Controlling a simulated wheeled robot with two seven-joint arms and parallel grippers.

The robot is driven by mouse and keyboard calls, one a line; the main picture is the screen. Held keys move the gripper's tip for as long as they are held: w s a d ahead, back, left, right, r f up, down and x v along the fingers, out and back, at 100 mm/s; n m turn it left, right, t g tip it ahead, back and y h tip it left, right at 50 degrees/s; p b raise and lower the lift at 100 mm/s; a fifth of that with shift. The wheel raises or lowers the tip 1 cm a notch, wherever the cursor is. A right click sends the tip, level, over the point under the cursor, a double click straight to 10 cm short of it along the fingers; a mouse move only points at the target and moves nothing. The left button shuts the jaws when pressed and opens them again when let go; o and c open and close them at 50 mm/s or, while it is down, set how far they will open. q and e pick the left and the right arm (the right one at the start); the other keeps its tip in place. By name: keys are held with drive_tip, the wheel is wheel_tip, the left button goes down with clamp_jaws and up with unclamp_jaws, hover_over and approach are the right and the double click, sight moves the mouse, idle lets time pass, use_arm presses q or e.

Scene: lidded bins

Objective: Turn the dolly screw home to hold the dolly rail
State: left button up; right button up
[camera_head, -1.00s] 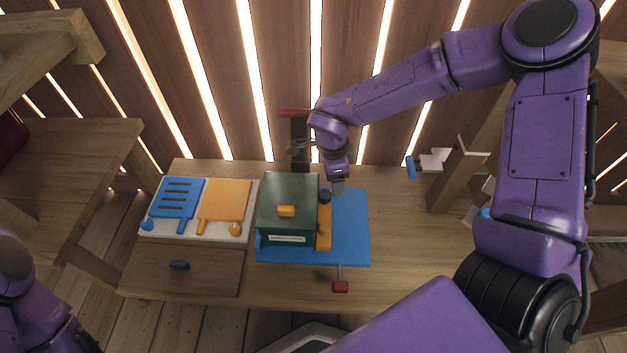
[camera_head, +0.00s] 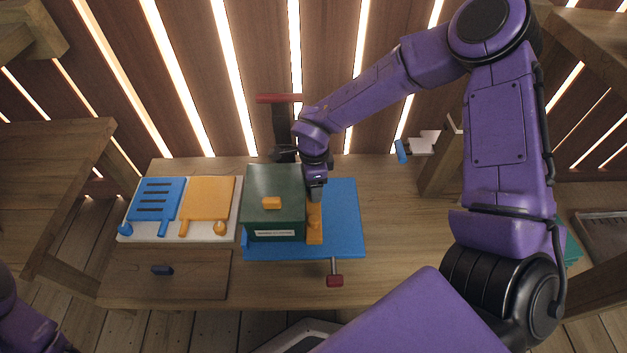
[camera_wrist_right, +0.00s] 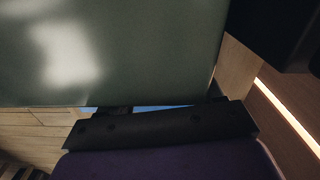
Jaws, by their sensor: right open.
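My right gripper (camera_head: 316,194) points down at the far end of the orange rail (camera_head: 315,230), close against the right side of the green box (camera_head: 275,185). The jaws are open. A dark round knob, likely the dolly screw, was visible on this rail end earlier; the gripper now hides it, and I cannot tell whether the jaws touch it. The box and rail stand on the blue base (camera_head: 345,215). In the right wrist view the green box wall (camera_wrist_right: 110,50) fills the upper left, and the jaw tips are mostly hidden. My left gripper is out of view.
A red-handled screw (camera_head: 335,280) sticks out at the base's front edge. A white tray (camera_head: 160,235) with blue and orange plates lies left. A red-topped dark post (camera_head: 279,120) stands behind the box. The table right of the base is clear.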

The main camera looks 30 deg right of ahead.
drive_tip(key=c, duration=1)
drive_tip(key=shift+r+m+p, duration=0.2)
drive_tip(key=shift+m+p, duration=0.2)
drive_tip(key=shift+p, duration=0.15)
drive_tip(key=shift+c, duration=0.2)
drive_tip(key=shift+m+p, duration=0.35)
drive_tip(key=shift+m, duration=0.25)
drive_tip(key=shift+f+m, duration=0.2)
drive_tip(key=shift+m, duration=0.4)
drive_tip(key=o, duration=1)
drive_tip(key=shift+o, duration=0.2)
